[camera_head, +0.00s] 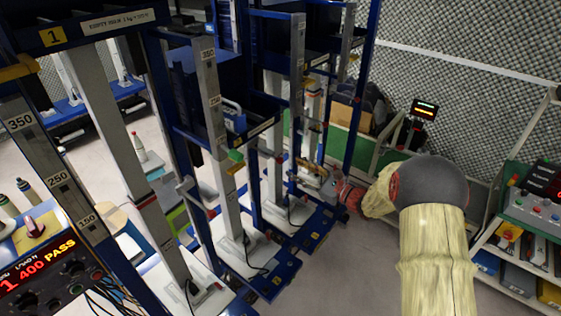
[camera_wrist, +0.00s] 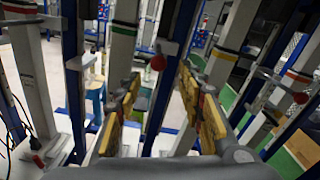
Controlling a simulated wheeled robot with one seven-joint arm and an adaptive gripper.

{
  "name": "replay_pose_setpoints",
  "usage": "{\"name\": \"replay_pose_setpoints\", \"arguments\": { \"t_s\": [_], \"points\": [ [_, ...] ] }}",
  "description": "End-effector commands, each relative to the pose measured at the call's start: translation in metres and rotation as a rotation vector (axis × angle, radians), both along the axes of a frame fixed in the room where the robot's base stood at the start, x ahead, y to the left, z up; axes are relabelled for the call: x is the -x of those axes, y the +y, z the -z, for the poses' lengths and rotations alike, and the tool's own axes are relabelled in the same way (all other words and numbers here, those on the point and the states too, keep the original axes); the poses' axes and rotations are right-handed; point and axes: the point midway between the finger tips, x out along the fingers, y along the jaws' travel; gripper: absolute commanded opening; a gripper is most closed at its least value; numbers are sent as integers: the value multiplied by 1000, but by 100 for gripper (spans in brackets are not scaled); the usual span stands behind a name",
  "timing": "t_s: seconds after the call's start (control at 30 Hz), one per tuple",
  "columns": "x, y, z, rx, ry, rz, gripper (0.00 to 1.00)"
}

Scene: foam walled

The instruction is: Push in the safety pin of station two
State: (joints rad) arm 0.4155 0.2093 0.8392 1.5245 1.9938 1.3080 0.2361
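My gripper (camera_wrist: 165,105) is open in the wrist view, its two yellow-padded fingers apart with nothing between them. A red ball-shaped knob (camera_wrist: 158,62) on a pale bracket shows beyond the fingertips, near the middle. Another red knob (camera_wrist: 301,97) is at the right, and a third red knob (camera_wrist: 38,160) is at the lower left. I cannot tell which knob is the pin of station two; no "2" label is readable. In the head view my gripper (camera_head: 322,180) is small, beside the blue-framed stations. Its fingertips are hard to make out there.
A row of blue-framed stations with grey posts (camera_head: 218,130) stands left of my arm; the nearest bears a yellow "1" sign (camera_head: 52,37). A shelf rack with a control box (camera_head: 535,210) is at right. Grey floor (camera_head: 350,265) is clear between them.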

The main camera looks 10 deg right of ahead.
Motion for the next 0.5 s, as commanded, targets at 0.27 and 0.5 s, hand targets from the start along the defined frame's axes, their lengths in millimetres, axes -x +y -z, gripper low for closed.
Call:
{"name": "replay_pose_setpoints", "arguments": {
  "t_s": [0.27,0.5],
  "points": [
    [-22,21,-1,-16,4,-8,39],
    [-49,42,-1,-16,4,-8,39]
  ]
}}
